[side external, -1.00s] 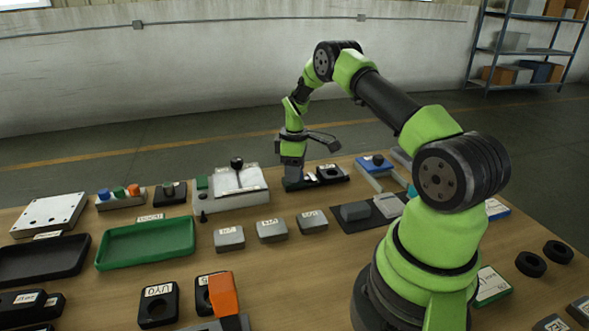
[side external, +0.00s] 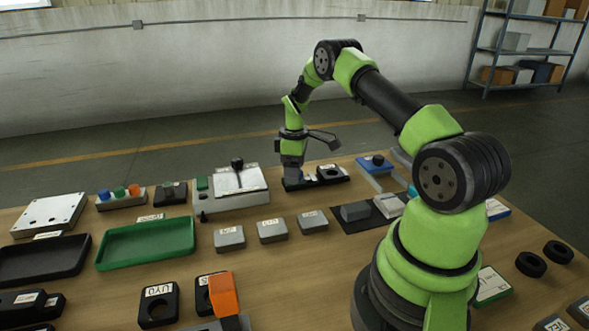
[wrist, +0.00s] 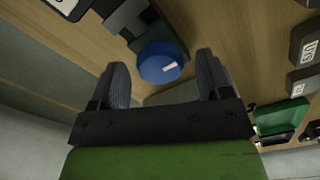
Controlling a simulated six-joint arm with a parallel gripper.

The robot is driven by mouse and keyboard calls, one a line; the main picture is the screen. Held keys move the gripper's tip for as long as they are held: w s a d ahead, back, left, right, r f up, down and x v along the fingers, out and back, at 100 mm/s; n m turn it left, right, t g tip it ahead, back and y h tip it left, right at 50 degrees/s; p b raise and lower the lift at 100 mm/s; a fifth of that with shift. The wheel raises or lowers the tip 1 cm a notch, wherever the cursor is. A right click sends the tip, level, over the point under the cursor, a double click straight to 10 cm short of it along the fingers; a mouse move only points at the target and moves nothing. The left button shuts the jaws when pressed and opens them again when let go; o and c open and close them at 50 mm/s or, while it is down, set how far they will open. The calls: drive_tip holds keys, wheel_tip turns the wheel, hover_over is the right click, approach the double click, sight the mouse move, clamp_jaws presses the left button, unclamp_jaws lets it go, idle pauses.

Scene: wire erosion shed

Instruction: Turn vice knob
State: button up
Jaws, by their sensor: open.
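The round blue knob (wrist: 157,66) has a white mark on its top and sits at the end of a dark and grey vice (wrist: 128,20). In the wrist view the two dark fingers of my gripper (wrist: 162,68) stand apart, one on each side of the knob, with clear gaps. I cannot tell any contact with it. In the side view my gripper (side external: 293,176) points down at the left end of the dark vice body (side external: 331,174). The fingers mostly hide the knob there.
A grey machine with a black-knobbed lever (side external: 237,164) stands left of the vice. Several labelled grey blocks (side external: 273,230) lie in front. A green tray (side external: 148,243) is farther left.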

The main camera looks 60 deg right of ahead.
wheel_tip(320, 180, up, 10)
drive_tip(key=shift+f, duration=0.2)
drive_tip(key=s+a+r+m+t, duration=0.3)
drive_tip(key=a+r+t, duration=0.1)
drive_tip(key=a+r, duration=1.15)
drive_tip(key=s+a+r+m+t+y, duration=0.1)
drive_tip(key=s+a+m, duration=0.1)
drive_tip(key=s+a, duration=0.3)
drive_tip(key=s+a+r+m+t+y, duration=0.1)
drive_tip(key=s+a+m+t, duration=0.1)
drive_tip(key=s+a, duration=0.4)
drive_tip(key=s, duration=0.4)
drive_tip(key=shift+s+a+r+m, duration=0.2)
drive_tip(key=shift+s+r+m, duration=0.15)
drive_tip(key=shift+m, duration=0.05)
